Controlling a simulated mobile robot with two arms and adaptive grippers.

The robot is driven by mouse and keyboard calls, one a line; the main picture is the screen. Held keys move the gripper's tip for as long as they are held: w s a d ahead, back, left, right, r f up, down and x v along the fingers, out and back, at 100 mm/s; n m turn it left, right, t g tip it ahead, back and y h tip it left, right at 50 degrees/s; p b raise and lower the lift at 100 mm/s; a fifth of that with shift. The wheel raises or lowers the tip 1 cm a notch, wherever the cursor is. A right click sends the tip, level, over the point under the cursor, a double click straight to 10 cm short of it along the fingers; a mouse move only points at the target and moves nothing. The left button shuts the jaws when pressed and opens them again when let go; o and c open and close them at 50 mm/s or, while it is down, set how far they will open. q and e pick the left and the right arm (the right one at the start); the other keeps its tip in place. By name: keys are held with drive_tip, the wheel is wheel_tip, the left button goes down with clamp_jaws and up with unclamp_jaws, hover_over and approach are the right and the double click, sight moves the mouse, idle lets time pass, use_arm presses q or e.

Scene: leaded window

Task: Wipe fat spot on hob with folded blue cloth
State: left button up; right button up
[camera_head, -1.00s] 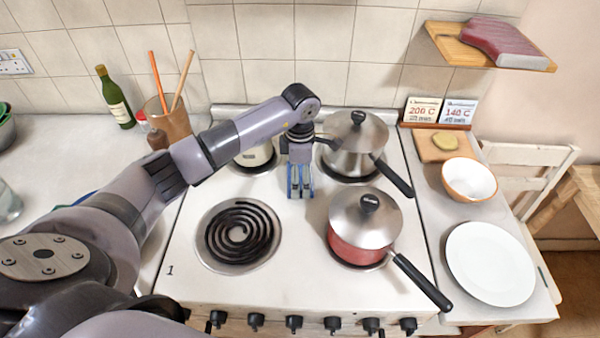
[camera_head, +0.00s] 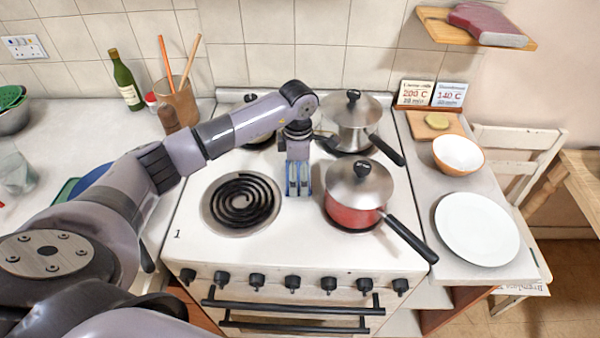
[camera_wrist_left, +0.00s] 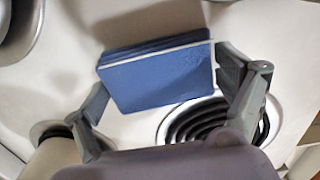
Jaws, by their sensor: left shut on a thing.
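The hob (camera_head: 287,222) is a white cooker top with burners and pans. My left gripper (camera_head: 298,190) is over its middle, between the bare black coil burner (camera_head: 240,200) and the red saucepan (camera_head: 352,215). It points down, shut on the folded blue cloth (camera_wrist_left: 155,78), which shows as a flat layered pad with a pale edge in the left wrist view. In the head view only a little blue shows between the fingers. I cannot tell whether the cloth touches the hob. No fat spot can be made out; the gripper and cloth may hide it. My right gripper is not in view.
The red saucepan's black handle (camera_head: 408,238) reaches the front right edge. A white plate (camera_head: 477,228) and bowl (camera_head: 458,154) are on the right counter.

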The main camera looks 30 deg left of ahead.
use_arm(q)
wheel_tip(320, 180, up, 3)
drive_tip(key=shift+s+p, duration=0.15)
drive_tip(key=shift+p, duration=0.35)
drive_tip(key=shift+w+a+r+p, duration=0.1)
drive_tip(key=shift+w+r+p, duration=0.2)
drive_tip(key=shift+r+p, duration=0.45)
wheel_tip(320, 180, up, 2)
drive_tip(key=shift+s, duration=0.1)
drive_tip(key=shift+r+p, duration=0.6)
drive_tip(key=shift+r, duration=0.2)
